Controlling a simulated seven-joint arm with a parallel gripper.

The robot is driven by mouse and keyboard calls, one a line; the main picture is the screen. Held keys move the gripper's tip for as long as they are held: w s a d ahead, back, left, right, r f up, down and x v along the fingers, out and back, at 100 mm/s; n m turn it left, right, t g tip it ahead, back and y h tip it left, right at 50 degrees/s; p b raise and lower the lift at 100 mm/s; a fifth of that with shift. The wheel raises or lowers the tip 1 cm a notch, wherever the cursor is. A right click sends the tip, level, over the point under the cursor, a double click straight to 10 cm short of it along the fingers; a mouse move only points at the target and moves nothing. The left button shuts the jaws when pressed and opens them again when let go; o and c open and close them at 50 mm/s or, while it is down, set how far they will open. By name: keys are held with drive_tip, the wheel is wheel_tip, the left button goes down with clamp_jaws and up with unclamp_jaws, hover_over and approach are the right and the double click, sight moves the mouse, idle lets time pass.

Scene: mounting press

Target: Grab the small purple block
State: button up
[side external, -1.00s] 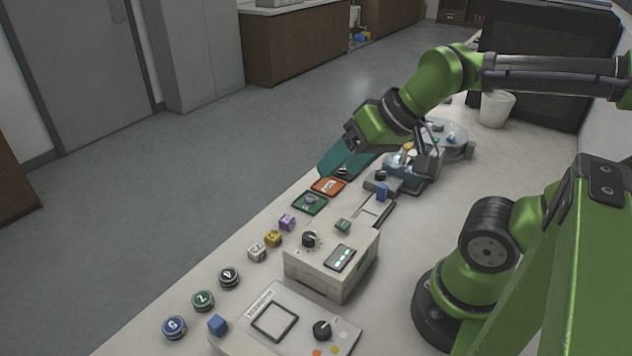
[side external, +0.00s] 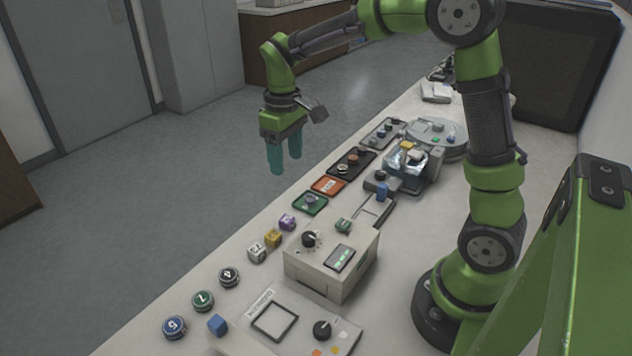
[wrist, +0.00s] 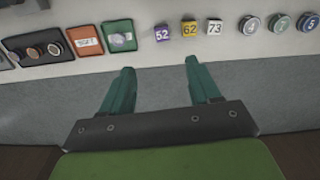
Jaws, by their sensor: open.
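The small purple block (side external: 287,222) sits on the bench near its front edge, at the end of a short row with a yellow block (side external: 273,238) and a white block (side external: 257,253). In the wrist view the purple block (wrist: 162,33) is marked 52, the yellow block (wrist: 190,29) 62 and the white block (wrist: 214,27) 73. My gripper (side external: 284,170) points down with teal fingers apart and nothing between them. In the wrist view its fingertips (wrist: 160,66) are short of the blocks, with the purple block ahead between them.
A green tray (side external: 297,203) and an orange tray (side external: 317,187) lie beyond the purple block. A beige box with a knob (side external: 325,277) stands right of the blocks. Floor lies left of the bench.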

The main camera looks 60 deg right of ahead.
hover_over(287, 218)
drive_tip(key=f, duration=1)
drive_tip(key=shift+s+f, duration=0.4)
drive_tip(key=shift+w+a+f, duration=0.1)
drive_tip(key=shift+w+f, duration=0.1)
drive_tip(key=shift+f, duration=1.25)
drive_tip(key=shift+w+f, duration=0.15)
drive_tip(key=shift+f, duration=1.25)
drive_tip(key=c, duration=1.1)
